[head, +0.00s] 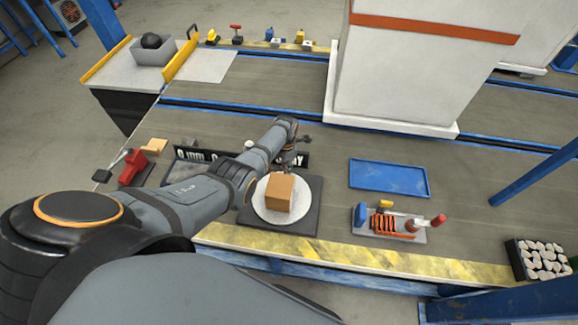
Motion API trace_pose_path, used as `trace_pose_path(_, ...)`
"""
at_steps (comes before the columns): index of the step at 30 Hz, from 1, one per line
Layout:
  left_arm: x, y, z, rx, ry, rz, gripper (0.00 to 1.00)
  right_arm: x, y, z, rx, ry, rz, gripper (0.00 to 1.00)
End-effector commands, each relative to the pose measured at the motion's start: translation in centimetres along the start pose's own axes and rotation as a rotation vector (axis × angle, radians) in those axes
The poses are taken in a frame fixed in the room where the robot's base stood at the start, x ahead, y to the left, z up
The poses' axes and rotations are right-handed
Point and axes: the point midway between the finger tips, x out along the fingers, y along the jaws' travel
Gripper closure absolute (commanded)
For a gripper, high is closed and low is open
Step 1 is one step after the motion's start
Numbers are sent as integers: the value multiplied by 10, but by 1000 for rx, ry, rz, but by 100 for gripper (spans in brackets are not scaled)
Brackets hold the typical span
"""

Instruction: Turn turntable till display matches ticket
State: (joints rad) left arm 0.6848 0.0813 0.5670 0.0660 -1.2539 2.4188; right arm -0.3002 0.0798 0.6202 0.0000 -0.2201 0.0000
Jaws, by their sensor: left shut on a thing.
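The turntable (263,208) is a round white disc on a dark square base (306,230), near the table's front edge. A brown box (281,193) sits on the disc. My left arm reaches in from the left, and my left gripper (290,163) points down at the disc's far edge, behind the box. It is shut there on what looks like part of the turntable; the exact contact is too small to see. A black sign with white lettering (295,159), perhaps the display, stands behind and is partly hidden by my arm. I cannot make out a ticket. My right gripper is not in view.
A blue tray (388,177) and a grey tool holder (405,235) lie to the right. A red tool (132,168) lies left of my arm. A large white column (410,75) stands behind. A black crate (541,260) holds pale pieces at far right.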

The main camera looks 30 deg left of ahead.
Motion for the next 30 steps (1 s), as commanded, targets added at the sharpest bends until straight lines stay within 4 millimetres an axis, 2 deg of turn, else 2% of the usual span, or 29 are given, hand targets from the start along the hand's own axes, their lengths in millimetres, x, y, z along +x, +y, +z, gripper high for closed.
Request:
trace_pose_path(25,1,4,-6,-68,1,-1,100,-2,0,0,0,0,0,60)
trace_pose_path(26,1,4,-6,-68,1,-1,74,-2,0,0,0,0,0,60)
trace_pose_path(30,1,4,-6,-68,1,0,55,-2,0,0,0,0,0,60)
